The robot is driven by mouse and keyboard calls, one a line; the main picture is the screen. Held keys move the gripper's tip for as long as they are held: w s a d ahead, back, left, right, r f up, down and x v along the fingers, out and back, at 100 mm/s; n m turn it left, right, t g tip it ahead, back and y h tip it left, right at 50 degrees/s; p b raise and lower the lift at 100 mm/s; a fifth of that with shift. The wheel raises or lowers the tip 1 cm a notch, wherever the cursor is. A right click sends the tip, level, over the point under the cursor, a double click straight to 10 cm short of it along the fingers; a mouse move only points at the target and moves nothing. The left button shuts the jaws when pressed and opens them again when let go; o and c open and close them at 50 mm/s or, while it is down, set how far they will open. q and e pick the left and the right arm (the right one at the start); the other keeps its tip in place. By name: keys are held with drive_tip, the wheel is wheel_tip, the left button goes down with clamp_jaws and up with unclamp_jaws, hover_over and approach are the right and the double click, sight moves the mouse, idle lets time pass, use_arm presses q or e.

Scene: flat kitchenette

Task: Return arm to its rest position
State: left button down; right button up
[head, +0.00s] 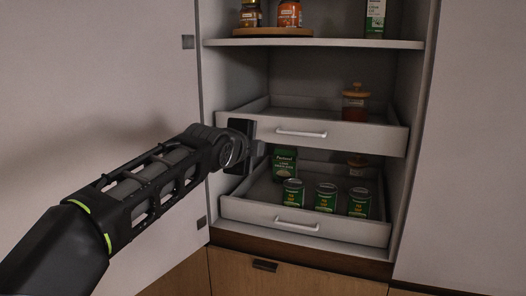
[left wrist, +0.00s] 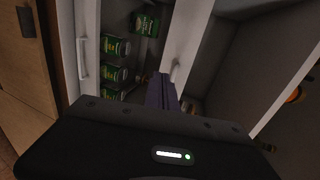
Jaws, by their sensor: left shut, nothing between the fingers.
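My left arm comes in from the left in the head view, with its gripper (head: 256,150) in front of the left side of the cabinet. The gripper's fingers are partly hidden by the wrist there. My right gripper is in neither view.
The upper drawer (head: 365,138) and lower drawer (head: 345,229) are pulled out. The lower one holds several green cans and a green box (head: 284,163); the upper one holds a jar (head: 355,103). A shelf (head: 340,43) is above. An open door (head: 150,60) stands left.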

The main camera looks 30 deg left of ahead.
use_arm(q)
drive_tip(key=shift+s, duration=0.15)
idle(0.5)
drive_tip(key=w+d+f+n+g+h, duration=0.1)
drive_tip(key=w+d+f+n+h, duration=0.3)
drive_tip(key=f, duration=0.6)
drive_tip(key=w+d+f+n, duration=0.3)
drive_tip(key=d+f+n, duration=0.35)
drive_tip(key=f, duration=0.45)
drive_tip(key=s+d+f+n+g+h, duration=0.15)
drive_tip(key=d+f, duration=0.25)
drive_tip(key=f, duration=0.5)
drive_tip(key=s+d+f+n+g, duration=0.2)
drive_tip(key=d+f, duration=0.2)
drive_tip(key=f, duration=0.6)
drive_tip(key=s+d+f+n+g+h, duration=0.1)
drive_tip(key=s+d+f+g, duration=0.1)
drive_tip(key=s+d+f, duration=0.35)
drive_tip(key=s+d+f+n+g, duration=0.1)
drive_tip(key=s+d+f+n, duration=0.15)
drive_tip(key=s+f, duration=0.55)
drive_tip(key=s+d+f+g, duration=0.3)
drive_tip(key=s+f, duration=0.4)
drive_tip(key=s, duration=0.3)
drive_tip(key=s+d+f+g+h, duration=0.1)
drive_tip(key=s+d+f+g, duration=0.2)
drive_tip(key=s+d+f, duration=0.2)
drive_tip(key=s+f, duration=0.3)
drive_tip(key=s, duration=0.2)
drive_tip(key=shift+d, duration=0.2)
